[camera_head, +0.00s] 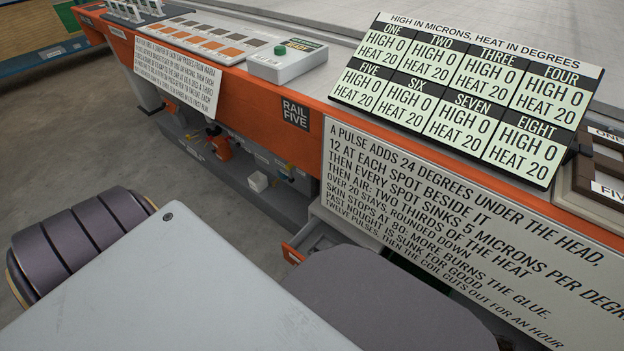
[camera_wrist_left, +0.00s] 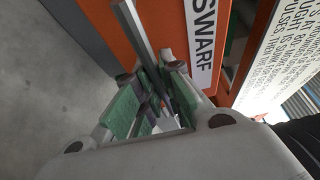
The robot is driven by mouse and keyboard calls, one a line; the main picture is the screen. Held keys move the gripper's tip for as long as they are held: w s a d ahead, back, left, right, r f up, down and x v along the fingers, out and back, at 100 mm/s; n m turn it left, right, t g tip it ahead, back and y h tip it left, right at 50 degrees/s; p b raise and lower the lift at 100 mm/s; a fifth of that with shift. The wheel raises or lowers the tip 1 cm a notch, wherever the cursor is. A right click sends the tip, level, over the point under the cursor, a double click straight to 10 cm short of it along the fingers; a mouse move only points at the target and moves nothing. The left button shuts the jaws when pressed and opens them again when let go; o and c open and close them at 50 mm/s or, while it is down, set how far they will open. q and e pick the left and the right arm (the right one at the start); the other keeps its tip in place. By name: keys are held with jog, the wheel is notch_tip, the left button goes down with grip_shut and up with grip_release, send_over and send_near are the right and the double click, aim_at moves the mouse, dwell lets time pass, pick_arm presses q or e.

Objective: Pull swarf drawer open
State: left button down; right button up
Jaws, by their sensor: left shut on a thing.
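The swarf drawer has an orange front (camera_wrist_left: 218,82) with a white label reading SWARF (camera_wrist_left: 206,45) in the left wrist view. A grey metal bar handle (camera_wrist_left: 146,32) stands out from it. My left gripper (camera_wrist_left: 152,88), with green pads, is shut on this handle. In the head view a small part of the drawer (camera_head: 292,253) shows beneath the bench, standing out from it with its grey side visible. My own arm parts hide the rest of it and my left gripper there. My right gripper is in neither view.
The orange bench rail (camera_head: 260,100) runs across above the drawer. A large text panel (camera_head: 450,225) hangs just right of it, and a readout board (camera_head: 465,95) stands on top. Bare grey floor (camera_head: 90,130) lies to the left.

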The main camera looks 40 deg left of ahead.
pick_arm(q)
jog(key=shift+s+a, duration=0.15)
jog(key=shift+s, duration=0.75)
jog(key=shift+f, duration=0.1)
jog(key=c, duration=1.5)
grip_release()
jog(key=shift+v, duration=6)
